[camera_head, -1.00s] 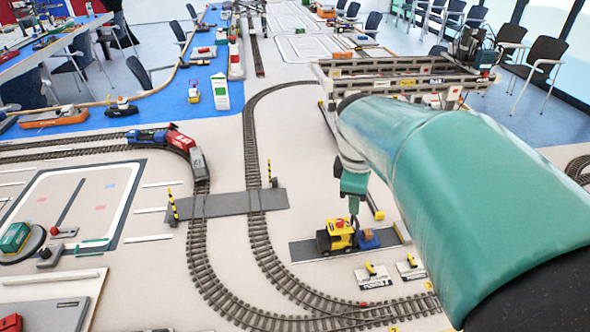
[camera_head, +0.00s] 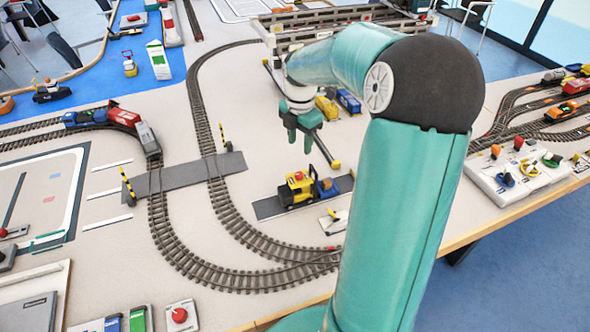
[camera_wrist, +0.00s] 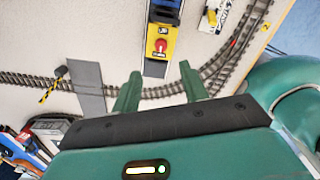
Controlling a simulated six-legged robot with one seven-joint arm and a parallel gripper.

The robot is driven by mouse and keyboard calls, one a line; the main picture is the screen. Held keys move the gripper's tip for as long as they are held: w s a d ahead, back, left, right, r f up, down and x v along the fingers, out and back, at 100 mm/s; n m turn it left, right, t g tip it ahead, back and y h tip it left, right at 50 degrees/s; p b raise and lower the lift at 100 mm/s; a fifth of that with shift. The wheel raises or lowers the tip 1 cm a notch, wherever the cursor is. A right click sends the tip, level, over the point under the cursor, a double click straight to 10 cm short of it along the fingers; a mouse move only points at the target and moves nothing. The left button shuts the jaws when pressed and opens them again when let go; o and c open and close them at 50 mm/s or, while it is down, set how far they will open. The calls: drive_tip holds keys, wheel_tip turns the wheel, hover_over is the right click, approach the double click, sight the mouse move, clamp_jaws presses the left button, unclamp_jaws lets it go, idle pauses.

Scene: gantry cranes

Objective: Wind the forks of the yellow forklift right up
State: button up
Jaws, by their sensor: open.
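The yellow forklift (camera_head: 298,189) stands on a dark grey strip on the table, with black lower parts and a red knob on its roof. A small blue and brown load (camera_head: 327,188) is at its right side; the forks themselves are too small to make out. My gripper (camera_head: 300,140) is open and empty, in the air above and apart from the forklift. In the wrist view the forklift (camera_wrist: 160,41) with its round red knob lies beyond my open fingertips (camera_wrist: 160,84), roughly between them in the picture.
Curved railway track (camera_head: 235,245) runs left of and in front of the forklift. A grey crossing (camera_head: 185,177) has striped posts. A gantry crane (camera_head: 330,25) stands behind, with yellow and blue wagons nearby. A control panel (camera_head: 525,170) is at the right table edge.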

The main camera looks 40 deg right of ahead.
sight(300, 173)
wheel_tip(300, 173, down, 11)
drive_tip(key=shift+s+f, duration=0.1)
drive_tip(key=shift+f, duration=0.1)
clamp_jaws()
idle(0.3)
